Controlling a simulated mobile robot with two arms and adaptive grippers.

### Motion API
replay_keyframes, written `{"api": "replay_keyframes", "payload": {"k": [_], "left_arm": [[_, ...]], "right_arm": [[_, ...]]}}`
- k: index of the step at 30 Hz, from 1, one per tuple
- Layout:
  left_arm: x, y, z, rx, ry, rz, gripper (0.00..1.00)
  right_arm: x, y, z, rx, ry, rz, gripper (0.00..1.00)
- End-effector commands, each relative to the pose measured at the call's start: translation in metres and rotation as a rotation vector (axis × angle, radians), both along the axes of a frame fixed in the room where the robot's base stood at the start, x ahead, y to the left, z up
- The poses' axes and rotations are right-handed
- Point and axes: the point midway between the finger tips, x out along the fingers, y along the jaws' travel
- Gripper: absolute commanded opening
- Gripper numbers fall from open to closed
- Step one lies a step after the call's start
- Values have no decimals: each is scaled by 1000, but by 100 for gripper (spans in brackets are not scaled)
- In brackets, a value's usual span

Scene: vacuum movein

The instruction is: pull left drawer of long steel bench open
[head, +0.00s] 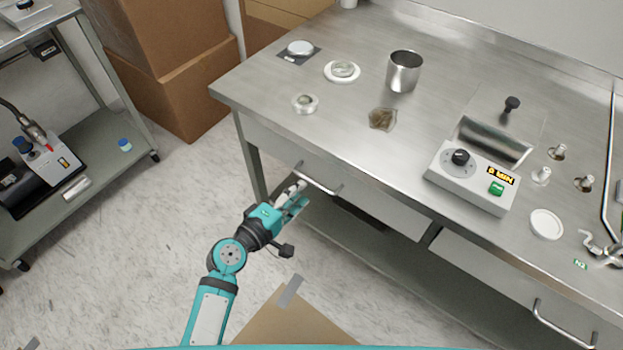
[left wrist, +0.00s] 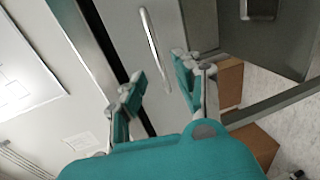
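The long steel bench (head: 350,125) fills the right of the head view. Its left drawer (head: 380,209) has a grey front that looks flush with the bench. A metal bar handle (head: 318,180) is on that front. My left gripper (head: 297,194) is just in front of the handle's left end, fingers pointing at it. In the left wrist view, the gripper (left wrist: 157,74) is open and empty, and the handle (left wrist: 150,42) lies ahead, between the lines of the two fingers. I cannot tell whether a finger touches it. My right gripper is not in view.
A control box (head: 472,177), steel beaker (head: 404,71) and small dishes stand on the bench top. A cart (head: 75,195) with equipment is at left, cardboard boxes (head: 165,65) behind. A cardboard piece (head: 285,325) is at bottom.

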Motion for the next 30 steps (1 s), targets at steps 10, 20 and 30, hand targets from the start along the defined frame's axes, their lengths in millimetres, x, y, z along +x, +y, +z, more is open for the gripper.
{"api": "replay_keyframes", "payload": {"k": [10, 20, 30], "left_arm": [[42, -31, -11, 1, -2, 0, 32], [47, -34, -12, 1, -1, 0, 32], [47, -34, -12, 1, -1, 0, 0]], "right_arm": [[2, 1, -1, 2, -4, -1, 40], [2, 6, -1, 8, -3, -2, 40], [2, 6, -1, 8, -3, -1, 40]]}}
